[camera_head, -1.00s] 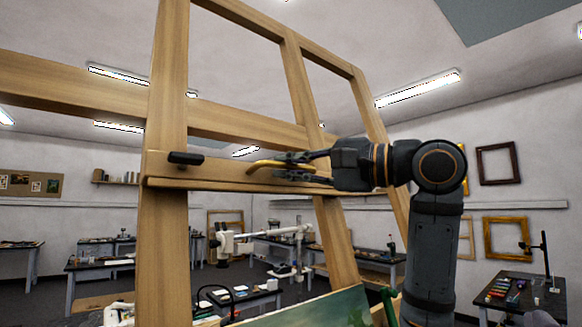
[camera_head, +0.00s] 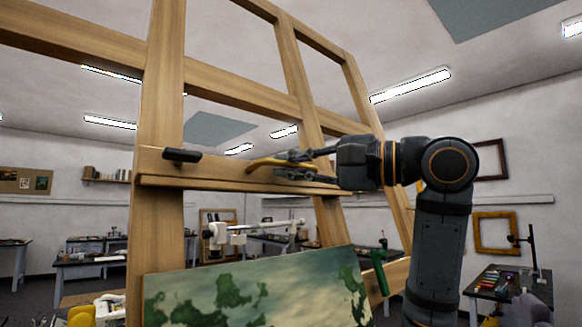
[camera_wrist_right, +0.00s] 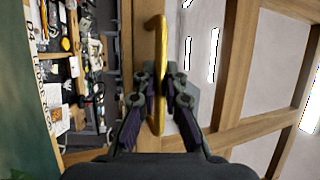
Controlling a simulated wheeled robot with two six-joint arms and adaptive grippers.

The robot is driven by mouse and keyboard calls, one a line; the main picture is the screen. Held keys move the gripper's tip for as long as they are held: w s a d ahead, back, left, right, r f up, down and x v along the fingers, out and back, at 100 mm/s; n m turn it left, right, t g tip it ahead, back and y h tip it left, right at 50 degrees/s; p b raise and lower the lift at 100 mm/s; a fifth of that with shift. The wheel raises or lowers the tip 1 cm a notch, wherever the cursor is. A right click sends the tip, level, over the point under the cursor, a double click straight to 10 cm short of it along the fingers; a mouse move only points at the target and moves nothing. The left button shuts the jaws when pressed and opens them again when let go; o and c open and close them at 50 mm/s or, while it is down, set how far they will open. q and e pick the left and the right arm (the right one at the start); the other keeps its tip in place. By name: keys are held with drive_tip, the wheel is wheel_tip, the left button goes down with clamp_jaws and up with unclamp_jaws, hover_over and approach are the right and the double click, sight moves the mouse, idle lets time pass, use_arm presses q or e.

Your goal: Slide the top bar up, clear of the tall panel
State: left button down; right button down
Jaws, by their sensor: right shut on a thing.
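The top bar (camera_head: 215,172) is a wooden rail across the easel's uprights, with a black knob (camera_head: 182,155) near its left end. A curved brass-yellow handle (camera_head: 265,163) is on its front. My right gripper (camera_head: 285,164) is shut on this handle, which also shows between its fingers in the right wrist view (camera_wrist_right: 158,85). The tall panel (camera_head: 240,290), a painting with green patches, stands below the bar. Open space shows between its top edge and the bar. The panel's lower part is out of view. My left gripper is not in view.
The easel's left upright (camera_head: 155,225) and wide fixed crossbeam (camera_head: 235,93) frame the bar; the crossbeam is above it. A green clamp-like part (camera_head: 378,272) is by the panel's right edge. Worktables (camera_head: 508,285) stand behind.

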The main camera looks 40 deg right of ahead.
drive_tip(key=c, duration=1.7)
unclamp_jaws()
drive_tip(key=shift+r, duration=0.1)
drive_tip(key=v, duration=1.2)
drive_tip(key=shift+a, duration=0.1)
drive_tip(key=shift+w, duration=0.1)
